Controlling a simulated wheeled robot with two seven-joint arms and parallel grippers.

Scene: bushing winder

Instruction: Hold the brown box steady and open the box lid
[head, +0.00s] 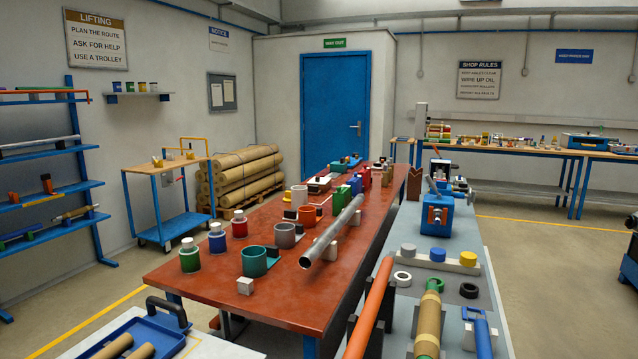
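I cannot make out a brown box with a lid for certain. A small brown piece with a notched top (414,183) stands at the far end of the grey bench, right of the red table. A small brown and white block-like item (318,186) sits farther back on the red table, too small to tell what it is. Neither of my grippers shows in the head view, so whether they are open or shut is hidden.
The red table (215,284) holds several pots, cups and a long grey tube (331,232). The grey bench (466,256) carries a blue device (436,216), rings and rods. A blue tray (166,335) lies front left. Open floor (545,260) is at right.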

